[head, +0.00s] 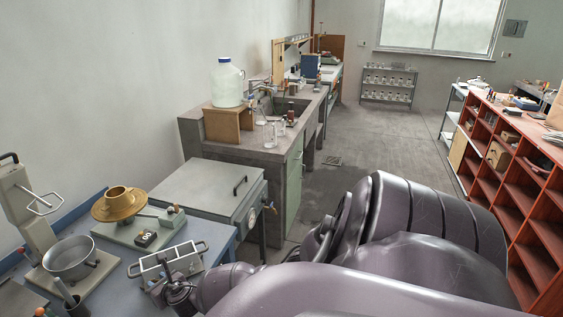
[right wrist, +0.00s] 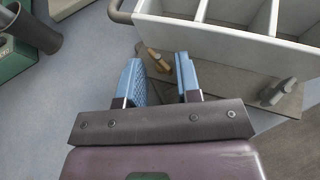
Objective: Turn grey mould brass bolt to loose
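The grey mould (head: 168,262), a three-compartment metal box with handles, stands on the blue bench top. In the right wrist view its pale wall (right wrist: 215,32) and dividers fill the top right, above a grey base plate (right wrist: 232,78). A brass bolt (right wrist: 158,60) shows at the left part of this plate, and a grey bolt (right wrist: 278,92) at its right. My right gripper (head: 180,290) is at the mould's near side. In the right wrist view its blue fingers (right wrist: 160,75) are apart, with the brass bolt between their tips; I cannot tell whether they touch it. My left gripper is not in view.
A brass bowl-like piece (head: 118,203) on a green base, a metal pan (head: 70,258) and a dark cylinder (right wrist: 35,28) stand left of the mould. A grey lidded cabinet (head: 205,192) is behind it. Open blue bench surface (right wrist: 70,100) lies left of the fingers.

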